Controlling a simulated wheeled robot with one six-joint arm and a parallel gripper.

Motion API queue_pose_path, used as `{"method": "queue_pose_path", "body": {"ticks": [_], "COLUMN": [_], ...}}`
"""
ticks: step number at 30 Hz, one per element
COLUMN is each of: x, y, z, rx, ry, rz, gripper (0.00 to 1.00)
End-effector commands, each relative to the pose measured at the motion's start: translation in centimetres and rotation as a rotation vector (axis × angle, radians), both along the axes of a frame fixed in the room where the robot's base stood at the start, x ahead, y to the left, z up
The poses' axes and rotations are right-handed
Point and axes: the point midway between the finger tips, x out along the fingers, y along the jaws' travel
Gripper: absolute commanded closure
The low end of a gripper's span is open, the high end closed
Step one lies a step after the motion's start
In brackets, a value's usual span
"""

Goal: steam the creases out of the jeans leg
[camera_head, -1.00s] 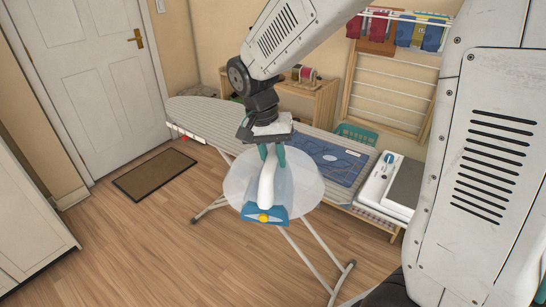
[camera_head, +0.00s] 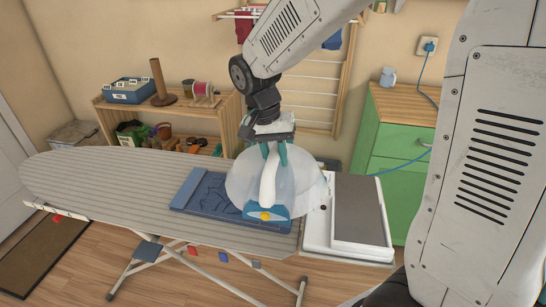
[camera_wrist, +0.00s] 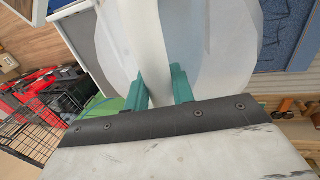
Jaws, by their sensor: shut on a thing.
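My gripper (camera_head: 273,155) is shut on the white handle of the steamer (camera_head: 268,183), with a green finger on each side. The steamer has a blue head with a yellow button and hangs head down. A translucent pale round shape surrounds it. The jeans leg (camera_head: 203,190) lies flat on the striped ironing board (camera_head: 100,185), its right part hidden behind the steamer. Dark creases show on it. The steamer appears in front of its right end; I cannot tell whether they touch. In the wrist view, the handle (camera_wrist: 147,40) is between the fingers, and blue denim (camera_wrist: 292,35) shows at right.
A white unit with a grey pad (camera_head: 360,212) stands right of the jeans. A green cabinet (camera_head: 398,145) is behind it, with a blue cord to a wall socket (camera_head: 427,46). A wooden shelf (camera_head: 215,110) stands behind the board. The board's left part is bare.

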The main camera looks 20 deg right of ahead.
Motion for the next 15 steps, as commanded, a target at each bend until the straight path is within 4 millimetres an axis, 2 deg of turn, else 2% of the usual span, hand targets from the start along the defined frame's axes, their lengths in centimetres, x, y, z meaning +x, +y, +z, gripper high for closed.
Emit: {"method": "queue_pose_path", "body": {"ticks": [5,15], "x": [0.0,0.0], "y": [-0.2,-0.4], "z": [-0.5,-3.5], "rx": [0.0,0.0], "ry": [0.0,0.001], "rz": [-0.003,-0.006], "gripper": [0.97,0.97]}}
